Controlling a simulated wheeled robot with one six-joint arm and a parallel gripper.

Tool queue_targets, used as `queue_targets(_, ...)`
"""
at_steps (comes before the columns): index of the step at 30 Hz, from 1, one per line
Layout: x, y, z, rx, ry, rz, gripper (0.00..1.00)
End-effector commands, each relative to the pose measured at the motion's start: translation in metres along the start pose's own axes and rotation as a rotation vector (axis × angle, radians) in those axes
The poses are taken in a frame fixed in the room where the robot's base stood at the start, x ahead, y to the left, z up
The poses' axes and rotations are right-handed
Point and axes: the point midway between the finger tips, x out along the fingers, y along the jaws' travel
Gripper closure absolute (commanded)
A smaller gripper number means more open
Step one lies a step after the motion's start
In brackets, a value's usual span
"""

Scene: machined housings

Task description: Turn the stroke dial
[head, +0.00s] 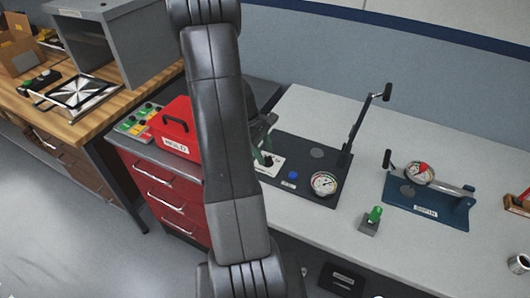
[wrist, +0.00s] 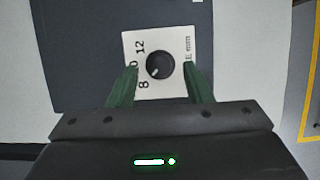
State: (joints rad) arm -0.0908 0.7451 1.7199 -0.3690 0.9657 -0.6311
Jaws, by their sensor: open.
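The stroke dial is a round black knob (wrist: 160,66) on a white plate (wrist: 184,38) marked 8, 12 and a partly hidden number between them. Its pale pointer mark points toward the lower left, near the 8. In the head view the white plate (head: 270,166) shows on the dark panel, partly behind my arm and gripper. My gripper (wrist: 163,72) has green fingers, open, one on each side of the knob with gaps to it. Whether the fingertips are level with the knob cannot be told. In the head view my gripper (head: 262,150) is mostly hidden.
The dark panel (head: 300,150) also carries a blue button (head: 293,175), a gauge (head: 324,184) and an upright lever (head: 365,115). A red box (head: 175,128) stands left of my arm. A green-knobbed block (head: 370,220) and a blue fixture (head: 430,205) stand to the right.

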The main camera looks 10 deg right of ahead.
Motion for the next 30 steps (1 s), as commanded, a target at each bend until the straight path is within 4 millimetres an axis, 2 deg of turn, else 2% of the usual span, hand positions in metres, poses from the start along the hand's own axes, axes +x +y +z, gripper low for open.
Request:
queue_targets(4, 0.0093, 0.0001, -0.0001, 0.000, 0.000, 0.000, 0.54)
queue_targets(12, 0.0109, 0.0001, -0.0003, 0.000, 0.001, 0.001, 0.54)
queue_targets(13, 0.0108, 0.0000, -0.0003, 0.000, 0.001, 0.001, 0.56)
queue_targets(18, 0.0107, 0.0000, -0.0003, 0.000, 0.000, 0.001, 0.89)
queue_targets(20, 0.0107, 0.0000, -0.0003, 0.000, 0.000, 0.001, 0.99)
queue_targets(30, 0.0107, 0.0005, -0.0002, 0.046, 0.000, -0.020, 0.99)
